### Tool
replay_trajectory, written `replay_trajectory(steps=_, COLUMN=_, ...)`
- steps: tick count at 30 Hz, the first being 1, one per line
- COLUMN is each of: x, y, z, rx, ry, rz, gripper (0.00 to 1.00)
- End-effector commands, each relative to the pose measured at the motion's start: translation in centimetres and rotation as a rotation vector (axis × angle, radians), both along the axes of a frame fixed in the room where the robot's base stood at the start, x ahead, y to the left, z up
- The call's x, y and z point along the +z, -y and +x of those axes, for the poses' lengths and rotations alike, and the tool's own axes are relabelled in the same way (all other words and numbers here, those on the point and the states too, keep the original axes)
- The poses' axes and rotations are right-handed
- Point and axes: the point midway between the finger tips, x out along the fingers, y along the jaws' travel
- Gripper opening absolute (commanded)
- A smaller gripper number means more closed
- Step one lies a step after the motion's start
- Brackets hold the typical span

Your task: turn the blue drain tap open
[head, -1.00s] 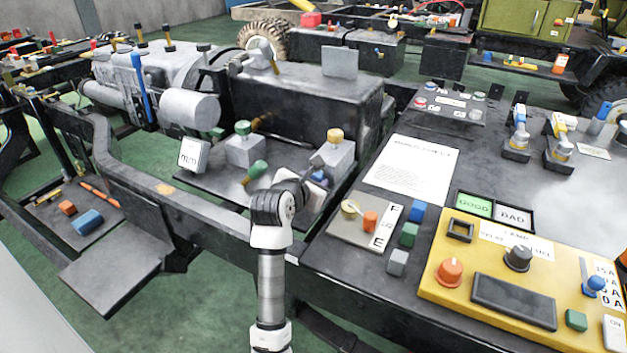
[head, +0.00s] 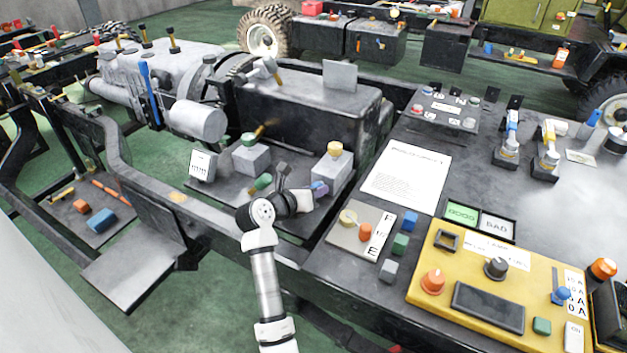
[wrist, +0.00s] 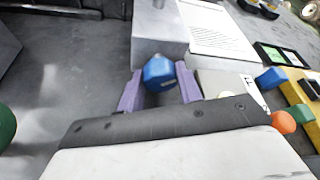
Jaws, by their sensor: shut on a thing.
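The blue drain tap (wrist: 158,72) is a small blue knob in the wrist view, at the near face of a grey block (wrist: 158,32). My gripper (wrist: 160,80) has its two purple fingers on either side of the tap and is shut on it. In the head view my gripper (head: 314,190) is low at the front of the right grey block (head: 331,174), which carries a yellow knob (head: 335,148) on top. The tap is mostly hidden by the fingers there. I cannot tell the tap's turn angle.
A second grey block (head: 251,159) with a green knob stands to the left, and a green handle (head: 261,182) lies close left of my wrist. A plate with a yellow knob and an orange knob (head: 365,231) is close on the right. A frame rail runs under my arm.

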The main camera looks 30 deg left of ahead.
Motion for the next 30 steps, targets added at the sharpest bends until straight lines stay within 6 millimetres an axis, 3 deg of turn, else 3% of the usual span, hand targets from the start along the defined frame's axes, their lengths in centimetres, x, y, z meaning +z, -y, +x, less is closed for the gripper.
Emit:
replay_trajectory(steps=12, x=-0.02, y=-0.09, z=-0.03, rx=-0.001, ry=0.01, rz=-0.201, gripper=0.12)
replay_trajectory(steps=29, x=-0.21, y=-0.12, z=-0.03, rx=0.0, ry=0.012, rz=-0.23, gripper=0.12)
replay_trajectory(steps=30, x=-0.22, y=-0.12, z=-0.04, rx=0.0, ry=0.012, rz=-0.23, gripper=0.38)
